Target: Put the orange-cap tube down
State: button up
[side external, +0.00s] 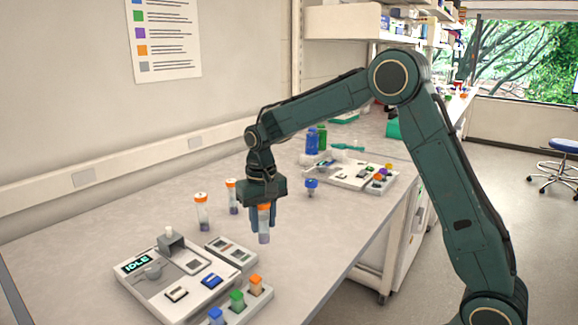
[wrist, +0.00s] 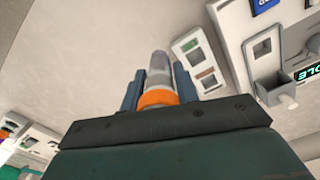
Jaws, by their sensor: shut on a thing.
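My gripper (side external: 263,212) points down over the bench and is shut on the orange-cap tube (side external: 264,236). The tube hangs upright, with a clear body and purple-grey contents at the bottom; whether its base touches the bench is hard to tell. In the wrist view the tube (wrist: 159,72) and its orange cap lie between the two fingers (wrist: 157,88). Two similar orange-capped tubes stand on the bench to the left, one nearer (side external: 202,212) and one farther (side external: 232,197).
A white device reading IDLE (side external: 150,292) stands front left, beside a small grey panel (side external: 231,252). A rack with blue, green and orange caps (side external: 240,312) is at the front. A blue-capped vial (side external: 311,187) and a white tray (side external: 345,182) are behind right. Bare bench lies right of the tube.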

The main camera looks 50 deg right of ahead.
jog(key=s+a+f+n, duration=0.1)
jog(key=s+f+n, duration=0.1)
jog(key=s+n, duration=0.1)
jog(key=s+a+f+n, duration=0.1)
jog(key=s, duration=0.1)
jog(key=shift+a+f, duration=0.2)
jog(key=shift+a, duration=0.15)
jog(key=shift+w+r, duration=0.1)
dwell(0.6)
jog(key=w+d+r+m, duration=0.6)
jog(key=d+r+m, duration=0.2)
jog(key=r+m, duration=0.1)
jog(key=w+d+r+m, duration=0.7)
jog(key=d+r+m, duration=0.1)
jog(key=m, duration=0.4)
jog(key=shift+r+m, duration=0.3)
jog(key=shift+r, duration=0.2)
notch_tip(320, 180, down, 16)
dwell(0.7)
jog(key=shift+f, duration=1.8)
